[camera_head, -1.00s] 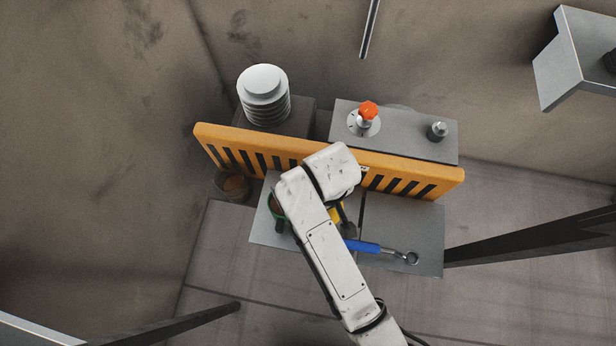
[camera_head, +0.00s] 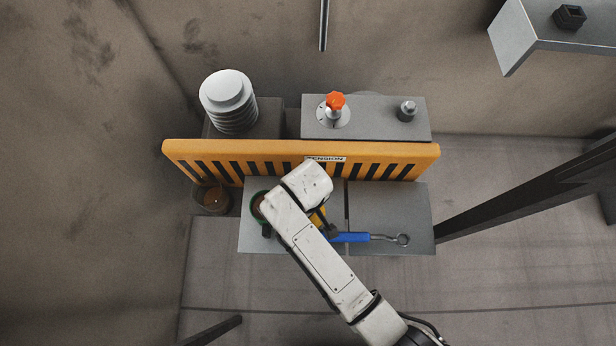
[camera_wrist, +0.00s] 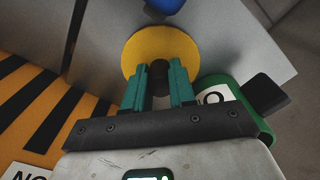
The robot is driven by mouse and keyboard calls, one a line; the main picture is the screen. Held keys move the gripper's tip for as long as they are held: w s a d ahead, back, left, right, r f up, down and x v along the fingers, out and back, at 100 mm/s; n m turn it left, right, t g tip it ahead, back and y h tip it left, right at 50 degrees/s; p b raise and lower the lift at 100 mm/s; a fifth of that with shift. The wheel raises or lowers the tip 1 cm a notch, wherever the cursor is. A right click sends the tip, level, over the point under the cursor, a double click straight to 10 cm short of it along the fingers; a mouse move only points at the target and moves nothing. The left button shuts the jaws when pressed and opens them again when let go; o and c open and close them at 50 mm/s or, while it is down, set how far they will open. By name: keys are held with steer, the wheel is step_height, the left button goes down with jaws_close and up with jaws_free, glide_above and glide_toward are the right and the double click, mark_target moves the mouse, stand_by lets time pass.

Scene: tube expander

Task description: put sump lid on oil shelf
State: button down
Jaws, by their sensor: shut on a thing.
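The sump lid, which I take to be the yellow disc (camera_wrist: 142,48) with a dark knob, is in front of my gripper (camera_wrist: 160,78) in the wrist view. The teal fingers are shut on the knob. In the head view only a yellow sliver of the lid (camera_head: 318,217) shows beside my arm. It is over the grey shelf (camera_head: 420,205) in front of the orange slotted guard; whether it touches the shelf I cannot tell. A green container (camera_wrist: 222,92) with a white label, partly hidden, is close to the fingers; I cannot tell whether its shelf is the oil shelf.
Another grey ledge with a dark block (camera_head: 570,17) is at the upper right.

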steer(key=c, duration=0.9)
jaws_free()
steer(key=shift+f, duration=0.1)
steer(key=shift+c, duration=0.2)
step_height(320, 180, up, 12)
steer(key=p, duration=0.1)
steer(key=shift+p, duration=0.35)
steer(key=s+d+m, duration=0.2)
steer(key=d, duration=0.7)
steer(key=s+d+m, duration=0.2)
steer(key=d+m, duration=0.1)
steer(key=d, duration=0.6)
steer(key=s+d+r+m+t, duration=0.1)
steer(key=s+d+m, duration=0.3)
steer(key=s+d, duration=0.5)
steer(key=shift+s, duration=0.35)
